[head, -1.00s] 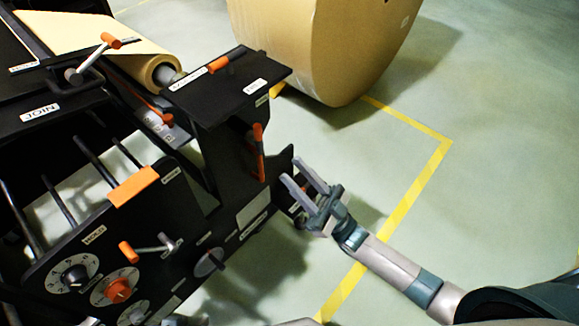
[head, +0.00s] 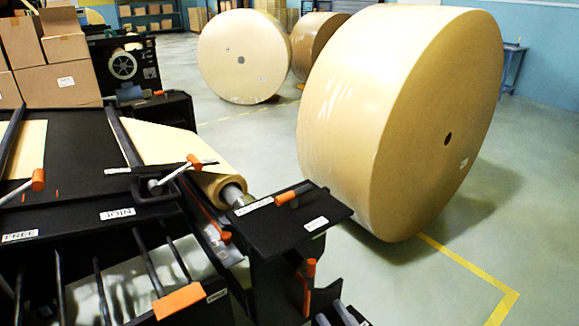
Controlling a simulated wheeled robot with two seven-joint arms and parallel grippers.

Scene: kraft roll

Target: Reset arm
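My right gripper (head: 334,314) shows only at the bottom edge. Its two grey fingertips stand apart with nothing visible between them, and the rest of the arm is cut off by the frame. It is beside the right end of the black machine (head: 75,180), close to an upright orange-handled lever (head: 309,282); I cannot tell whether they touch. My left gripper is not in view. A small kraft roll (head: 215,183) lies on a shaft in the machine, its paper spread to the left.
A huge kraft roll (head: 400,120) stands on the floor right of the machine. More big rolls (head: 243,60) stand behind. Cardboard boxes (head: 60,85) are stacked at the back left. Open floor with a yellow line (head: 470,268) lies at the right.

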